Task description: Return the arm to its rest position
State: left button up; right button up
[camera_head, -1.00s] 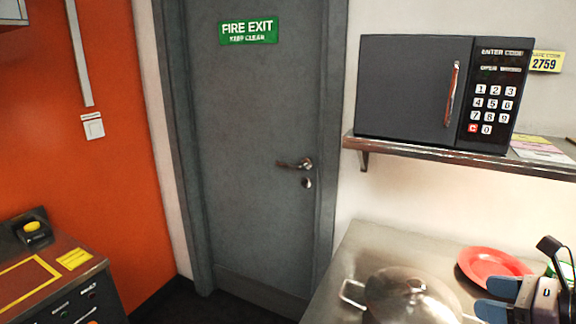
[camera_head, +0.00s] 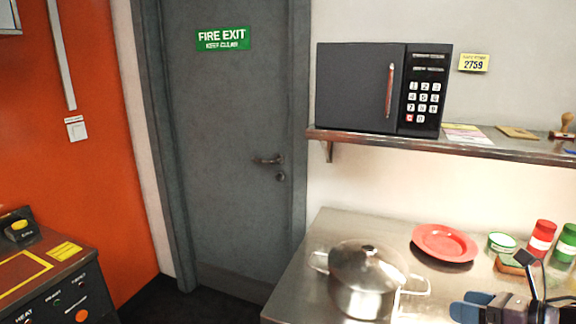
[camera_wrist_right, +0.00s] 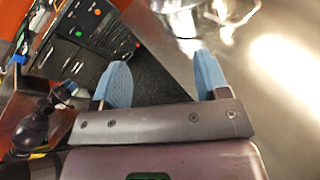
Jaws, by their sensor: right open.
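My right gripper (camera_head: 470,308) is at the bottom right edge of the head view, over the front part of the steel counter (camera_head: 301,272). In the right wrist view its two blue fingers (camera_wrist_right: 162,76) stand wide apart with nothing between them. The lidded steel pot (camera_head: 362,285) stands on the counter left of this gripper, apart from it. The pot also shows at the top of the wrist view (camera_wrist_right: 190,14). A dark arm part with a blue tip shows at the left of the wrist view, perhaps my left arm; its jaw state is unclear.
A red plate (camera_head: 444,243), red shaker (camera_head: 541,238) and green-labelled containers stand at the back of the counter. A shelf (camera_head: 470,147) above holds a dark microwave (camera_head: 360,88). A grey fire door (camera_head: 225,150) is behind. A control unit (camera_head: 55,290) stands at left.

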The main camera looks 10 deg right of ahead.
jog(key=s+a+f+m+t+h, duration=0.1)
jog(key=s+f+m+h, duration=0.15)
jog(key=f+m, duration=0.65)
jog(key=s+a+f+m+t+h, duration=0.1)
jog(key=s+f+m+h, duration=0.15)
jog(key=f+m, duration=0.7)
jog(key=s+a+f+m+g+h, duration=0.1)
jog(key=a+f+m, duration=0.3)
jog(key=m, duration=0.5)
jog(key=s+a+f+m+g+h, duration=0.1)
jog(key=s+a+f+m, duration=0.3)
jog(key=m, duration=0.6)
jog(key=a, duration=0.2)
jog(key=shift+a, duration=0.4)
